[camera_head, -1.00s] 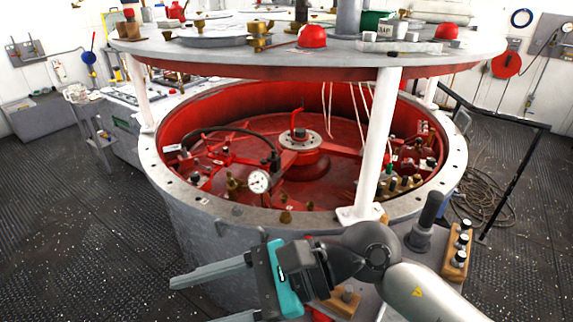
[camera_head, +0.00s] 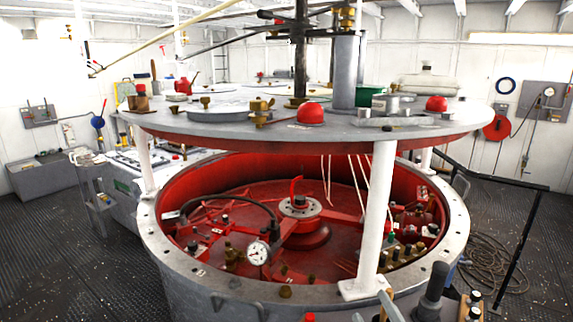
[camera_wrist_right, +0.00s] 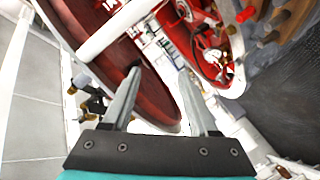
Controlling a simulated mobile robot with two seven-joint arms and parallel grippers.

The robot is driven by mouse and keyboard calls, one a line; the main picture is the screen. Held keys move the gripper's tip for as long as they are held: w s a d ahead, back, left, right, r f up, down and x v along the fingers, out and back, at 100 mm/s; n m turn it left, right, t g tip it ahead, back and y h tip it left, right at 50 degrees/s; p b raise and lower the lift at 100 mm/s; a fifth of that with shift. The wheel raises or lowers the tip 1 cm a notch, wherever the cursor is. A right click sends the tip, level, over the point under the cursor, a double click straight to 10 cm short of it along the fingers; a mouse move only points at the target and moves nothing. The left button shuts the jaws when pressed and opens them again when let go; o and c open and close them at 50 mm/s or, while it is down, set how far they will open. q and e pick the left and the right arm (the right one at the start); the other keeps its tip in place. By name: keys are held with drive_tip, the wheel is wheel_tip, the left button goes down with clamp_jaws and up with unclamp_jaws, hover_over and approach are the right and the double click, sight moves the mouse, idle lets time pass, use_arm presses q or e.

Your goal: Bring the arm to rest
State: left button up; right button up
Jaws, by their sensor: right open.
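My right gripper shows in the right wrist view (camera_wrist_right: 160,75). Its two grey fingers are apart, with nothing held between them. Beyond the fingertips are the dark red underside of a round plate and a white post, at a distance that I cannot judge. In the head view I cannot clearly make out the right gripper; the arm's links are out of the picture. My left gripper is in neither view.
A round red-lined well (camera_head: 450,215) with a pressure gauge (camera_head: 258,253) stands ahead. White posts (camera_head: 378,210) hold a round plate (camera_head: 340,127) over it. A black handrail (camera_head: 525,235) and coiled hose (camera_head: 485,265) are at right. Deck at left (camera_head: 60,250) is clear.

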drive_tip(key=s+d+f+m+g, duration=0.2)
drive_tip(key=s+f+m+g, duration=0.8)
drive_tip(key=s+f, duration=0.95)
wheel_tip(320, 180, down, 27)
drive_tip(key=s+n+g+b, duration=0.2)
drive_tip(key=s+g+b, duration=0.15)
drive_tip(key=b, duration=0.25)
drive_tip(key=s+d+f+g+b, duration=0.1)
drive_tip(key=s+d+f+b, duration=0.2)
drive_tip(key=s+f, duration=1.1)
drive_tip(key=shift+f+n+b, duration=0.3)
drive_tip(key=shift+f+b, duration=0.25)
drive_tip(key=shift+f, duration=1)
